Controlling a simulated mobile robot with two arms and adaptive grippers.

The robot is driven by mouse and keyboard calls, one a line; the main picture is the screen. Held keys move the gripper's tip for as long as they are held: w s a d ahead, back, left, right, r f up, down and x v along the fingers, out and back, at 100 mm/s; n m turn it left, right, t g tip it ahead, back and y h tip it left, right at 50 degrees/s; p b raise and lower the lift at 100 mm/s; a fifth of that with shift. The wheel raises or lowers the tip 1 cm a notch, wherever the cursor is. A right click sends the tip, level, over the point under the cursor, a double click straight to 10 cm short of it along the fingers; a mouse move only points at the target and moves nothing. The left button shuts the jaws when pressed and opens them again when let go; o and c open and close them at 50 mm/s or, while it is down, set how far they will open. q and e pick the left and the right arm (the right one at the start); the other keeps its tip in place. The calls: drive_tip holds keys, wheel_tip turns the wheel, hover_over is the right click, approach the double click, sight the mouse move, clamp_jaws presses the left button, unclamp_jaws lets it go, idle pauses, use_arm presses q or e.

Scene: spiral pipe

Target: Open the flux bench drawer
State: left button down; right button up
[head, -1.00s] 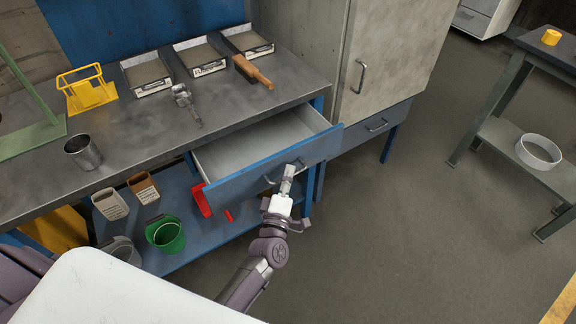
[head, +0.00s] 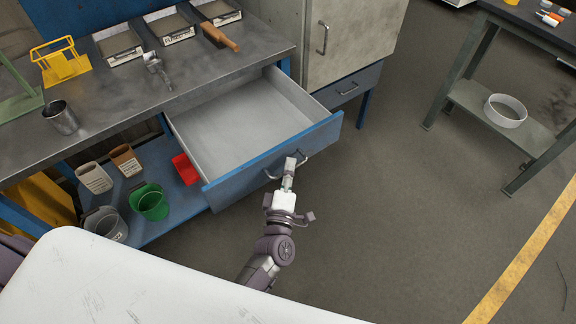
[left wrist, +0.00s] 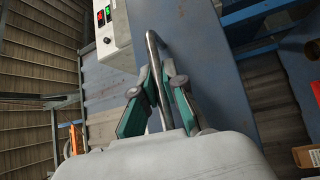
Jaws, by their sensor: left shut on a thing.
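The flux bench drawer (head: 272,158) has a blue front and a grey, empty inside. It stands pulled well out from under the bench top. Its metal handle (head: 304,160) is on the blue front. My left gripper (head: 290,172) is at the handle, outside the drawer front. In the left wrist view, the green-padded fingers of my left gripper (left wrist: 159,92) are shut around the bar of the handle (left wrist: 152,50). My right gripper is not in view.
The bench top (head: 110,105) holds several trays, a wooden-handled brush (head: 219,37), a metal cup (head: 61,117) and a yellow rack (head: 61,62). Buckets and a red bin (head: 185,168) sit on the lower shelf. Open floor (head: 410,210) lies to the right.

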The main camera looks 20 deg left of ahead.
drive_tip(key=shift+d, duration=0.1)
use_arm(q)
drive_tip(key=c, duration=1.2)
unclamp_jaws()
drive_tip(key=s, duration=0.4)
drive_tip(key=s+d+f, duration=0.1)
drive_tip(key=s, duration=0.7)
drive_tip(key=shift+d+f, duration=0.15)
drive_tip(key=shift+f, duration=0.2)
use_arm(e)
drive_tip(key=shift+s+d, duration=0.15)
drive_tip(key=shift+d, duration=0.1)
use_arm(q)
drive_tip(key=shift+w, duration=0.1)
